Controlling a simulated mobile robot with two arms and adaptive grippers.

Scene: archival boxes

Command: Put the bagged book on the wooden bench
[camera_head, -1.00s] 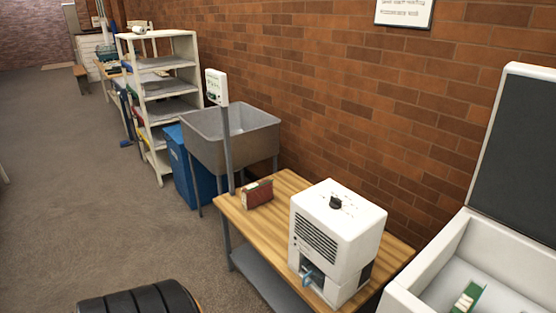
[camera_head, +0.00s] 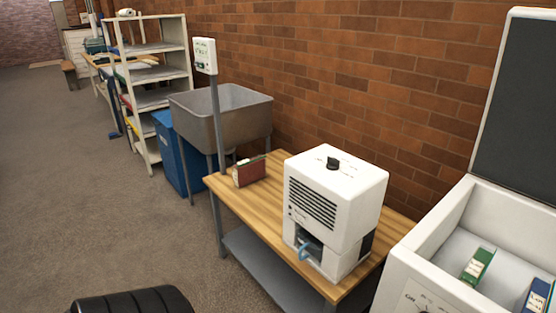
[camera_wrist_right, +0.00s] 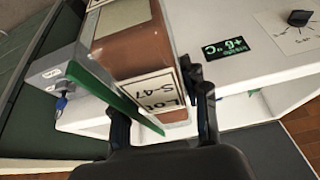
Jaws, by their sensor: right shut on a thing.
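My right gripper (camera_wrist_right: 163,118) is shut on a brown book (camera_wrist_right: 172,82) with a white label that reads "LOT S-47". A thin green strip runs along the left side of the book, also between the fingers. The wooden bench (camera_head: 232,188) in the head view has a striped wood top and a grey lower shelf. A dark red book (camera_head: 249,173) stands at its far left end. Neither gripper shows in the head view.
A white machine (camera_head: 333,205) fills the bench's near part. An open white chest (camera_head: 420,262) at right holds a green book (camera_head: 478,266) and a blue book (camera_head: 537,297). Behind the bench are a grey sink (camera_head: 222,118), blue bin (camera_head: 178,155) and shelf rack (camera_head: 157,98). Open floor lies left.

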